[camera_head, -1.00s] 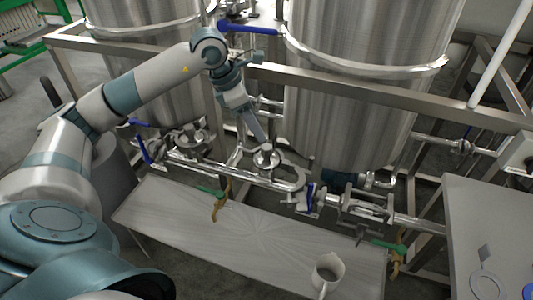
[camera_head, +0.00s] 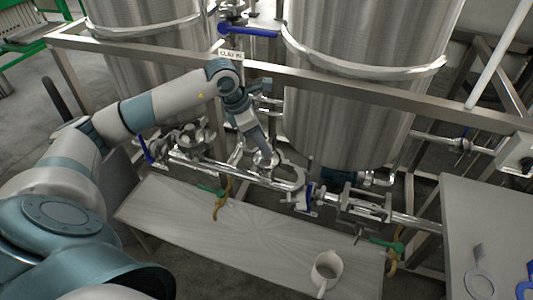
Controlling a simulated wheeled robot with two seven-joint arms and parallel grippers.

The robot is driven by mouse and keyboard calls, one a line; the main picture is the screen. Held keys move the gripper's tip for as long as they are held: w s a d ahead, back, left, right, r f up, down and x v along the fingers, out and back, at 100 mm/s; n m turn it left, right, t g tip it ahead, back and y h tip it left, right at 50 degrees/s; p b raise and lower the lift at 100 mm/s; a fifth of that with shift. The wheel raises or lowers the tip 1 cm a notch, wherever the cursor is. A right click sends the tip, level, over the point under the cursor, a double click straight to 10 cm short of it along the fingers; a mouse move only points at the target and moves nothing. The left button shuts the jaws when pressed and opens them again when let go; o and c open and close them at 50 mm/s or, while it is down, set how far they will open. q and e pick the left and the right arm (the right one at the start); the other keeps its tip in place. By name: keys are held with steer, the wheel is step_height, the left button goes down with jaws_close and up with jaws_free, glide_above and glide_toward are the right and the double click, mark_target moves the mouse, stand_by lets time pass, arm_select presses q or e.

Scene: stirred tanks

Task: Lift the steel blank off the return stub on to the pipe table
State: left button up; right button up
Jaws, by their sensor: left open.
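My left gripper (camera_head: 266,150) points down, open, at a round steel cap on an upright stub in the pipework, which looks like the steel blank (camera_head: 263,161). The fingertips are at or just above the blank and partly cover it; whether they touch it I cannot tell. The return stub under it is mostly hidden. An opened steel clamp (camera_head: 294,172) lies just right of it. A grey table (camera_head: 460,220) at the right, which may be the pipe table, has a flat ring with a tab on it. My right gripper is not in view.
Two large steel tanks (camera_head: 365,90) stand behind a frame rail (camera_head: 350,88). A low bench (camera_head: 180,210) in front holds a white jug (camera_head: 326,272). Green-handled valves (camera_head: 210,190) and a blue-handled valve (camera_head: 248,31) stick out.

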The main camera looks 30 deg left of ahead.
arm_select(q)
steer(key=shift+x, duration=1.5)
steer(key=shift+s, duration=0.1)
jaws_close()
